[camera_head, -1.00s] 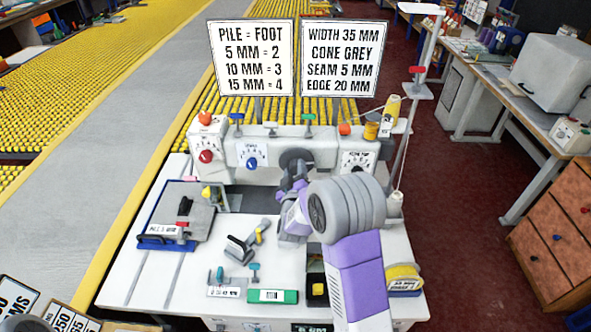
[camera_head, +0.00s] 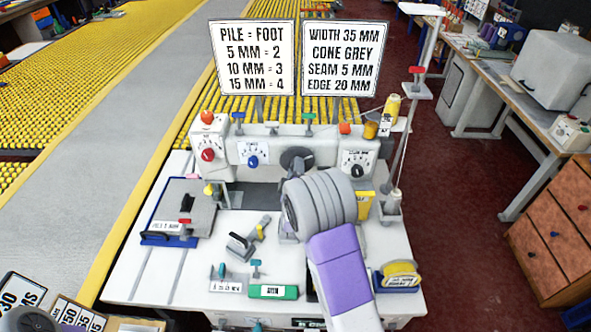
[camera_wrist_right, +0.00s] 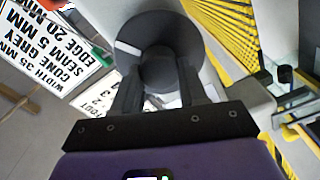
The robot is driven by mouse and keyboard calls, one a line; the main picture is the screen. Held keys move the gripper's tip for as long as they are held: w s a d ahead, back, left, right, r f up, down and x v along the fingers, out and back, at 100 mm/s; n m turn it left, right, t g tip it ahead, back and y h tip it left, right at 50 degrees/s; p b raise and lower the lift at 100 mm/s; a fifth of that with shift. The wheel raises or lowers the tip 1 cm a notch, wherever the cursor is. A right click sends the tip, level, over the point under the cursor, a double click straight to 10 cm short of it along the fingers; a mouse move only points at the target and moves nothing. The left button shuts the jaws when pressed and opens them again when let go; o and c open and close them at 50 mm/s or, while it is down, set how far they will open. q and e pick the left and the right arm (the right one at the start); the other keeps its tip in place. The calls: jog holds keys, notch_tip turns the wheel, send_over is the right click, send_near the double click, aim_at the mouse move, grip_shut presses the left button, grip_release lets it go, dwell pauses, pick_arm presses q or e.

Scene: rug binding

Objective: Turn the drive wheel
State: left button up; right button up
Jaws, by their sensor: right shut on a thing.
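The drive wheel (camera_head: 297,158) is a dark round disc on the front of the pale binding machine (camera_head: 235,150), in the middle of the head view. In the right wrist view the wheel (camera_wrist_right: 133,48) fills the upper middle, with a round dark hub at its centre. My right gripper (camera_wrist_right: 158,84) is shut on that hub, one finger on each side. In the head view my own right wrist hides the fingers and the wheel's lower part. My left gripper is not in view.
A red knob (camera_head: 208,155), a blue knob (camera_head: 252,162) and a black dial (camera_head: 357,171) flank the wheel. Two sign boards (camera_head: 254,58) stand above.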

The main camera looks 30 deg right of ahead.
jog(key=o, duration=1.1)
jog(key=shift+c, duration=0.2)
jog(key=v, duration=0.7)
jog(key=shift+s, duration=0.3)
jog(key=shift+a, duration=0.15)
